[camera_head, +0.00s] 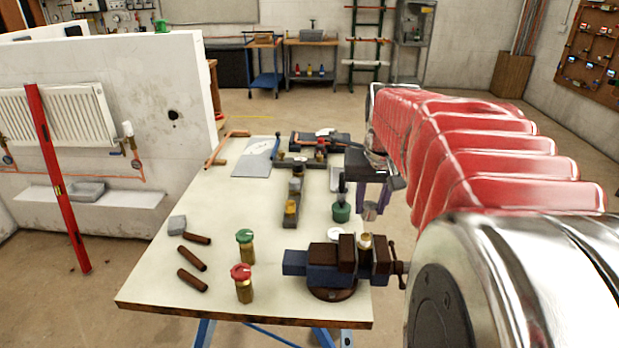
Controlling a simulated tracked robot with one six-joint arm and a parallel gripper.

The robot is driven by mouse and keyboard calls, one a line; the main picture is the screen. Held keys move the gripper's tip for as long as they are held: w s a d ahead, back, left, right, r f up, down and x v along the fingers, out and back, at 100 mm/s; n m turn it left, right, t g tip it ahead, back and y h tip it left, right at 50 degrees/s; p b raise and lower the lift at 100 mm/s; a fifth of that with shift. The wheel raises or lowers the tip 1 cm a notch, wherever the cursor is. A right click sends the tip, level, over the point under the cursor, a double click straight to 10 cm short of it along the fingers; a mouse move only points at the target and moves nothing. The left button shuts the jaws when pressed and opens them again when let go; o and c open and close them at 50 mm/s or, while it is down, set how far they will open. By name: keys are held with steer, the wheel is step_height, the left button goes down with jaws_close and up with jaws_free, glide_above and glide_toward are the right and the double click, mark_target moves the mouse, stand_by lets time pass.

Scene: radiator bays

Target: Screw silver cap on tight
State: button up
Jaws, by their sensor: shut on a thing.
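My gripper (371,208) points down over the right side of the workbench (160,290), its two purple fingers shut on a small silvery piece (370,212), which looks like the silver cap. The piece is partly hidden by the fingers. Below it, a dark blue and brown vise (322,272) stands at the front right of the bench. A small brass-coloured fitting (365,241) shows at the top of the vise jaws. The held piece appears above and apart from this fitting; the exact gap is hard to judge.
Brass valves with a green cap (244,236) and a red cap (241,272) stand left of the vise. A green bottle (341,212) stands near my gripper. Brown pipe pieces (192,257) lie at the left. A rack of parts (292,205) stands mid-bench.

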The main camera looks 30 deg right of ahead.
mark_target(370, 220)
steer(key=shift+f, duration=0.1)
steer(key=shift+s+f, duration=0.1)
steer(key=shift+f, duration=2.05)
steer(key=shift+f, duration=1.1)
stand_by(0.4)
steer(key=o, duration=1.1)
steer(key=v, duration=1.3)
steer(key=shift+s+r, duration=0.15)
steer(key=shift+r, duration=0.2)
